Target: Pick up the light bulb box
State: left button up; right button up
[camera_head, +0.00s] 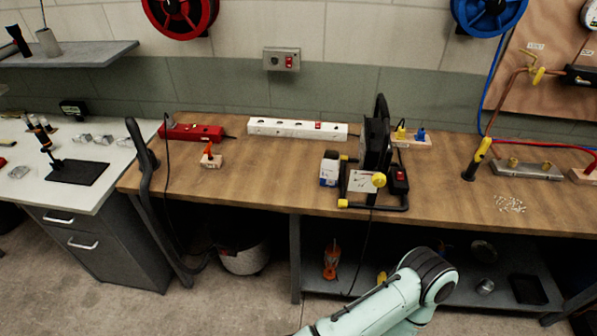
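A small white and blue box (330,168), which looks like the light bulb box, stands upright on the wooden workbench (240,185). A mint-green link of one of my arms shows at the bottom, in front of the bench and well away from the box. Neither gripper is in view.
A white power strip (297,128) and a red one (192,132) lie along the back. A small block with an orange part (210,157) stands left of the box. The bench between that block and the box is clear. A dark upright handle (141,150) rises at the left end.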

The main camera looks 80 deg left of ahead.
aim_at(330, 174)
jog(key=u, duration=2.7)
